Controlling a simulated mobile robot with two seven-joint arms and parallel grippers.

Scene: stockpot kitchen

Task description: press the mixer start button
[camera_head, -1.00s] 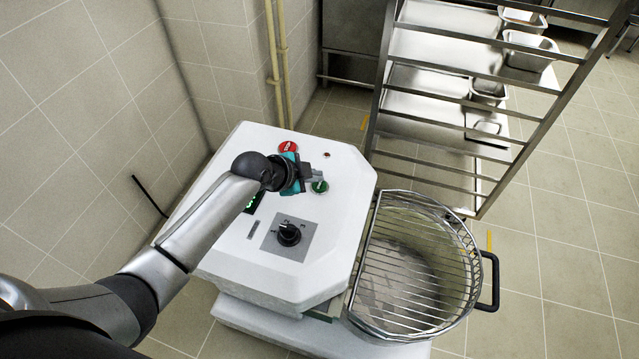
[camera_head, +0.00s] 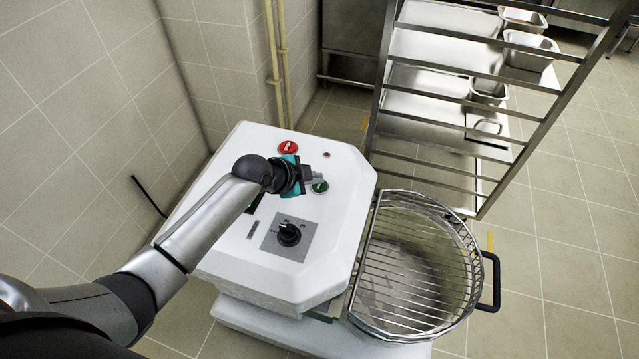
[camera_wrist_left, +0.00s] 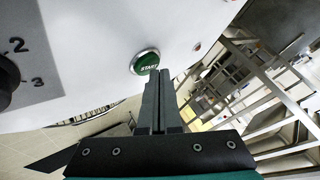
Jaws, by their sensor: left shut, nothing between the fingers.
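The mixer (camera_head: 340,200) is a white machine with a control panel on its top. The green start button (camera_head: 320,187) lies on the panel, partly hidden by my left gripper (camera_head: 318,177). In the left wrist view the start button (camera_wrist_left: 145,62) is round, green and lettered START, just beyond the fingertips of my shut, empty left gripper (camera_wrist_left: 158,74). The tips overlap the button's lower right edge in that view. I cannot tell whether they touch it. My right gripper is not in view.
A red button (camera_head: 288,147) and a black rotary dial (camera_head: 289,234) are on the same panel. A wire-guarded bowl (camera_head: 415,265) with a black handle (camera_head: 490,282) sits at the mixer's right. A metal rack (camera_head: 450,100) stands behind it. A tiled wall (camera_head: 80,110) is on the left.

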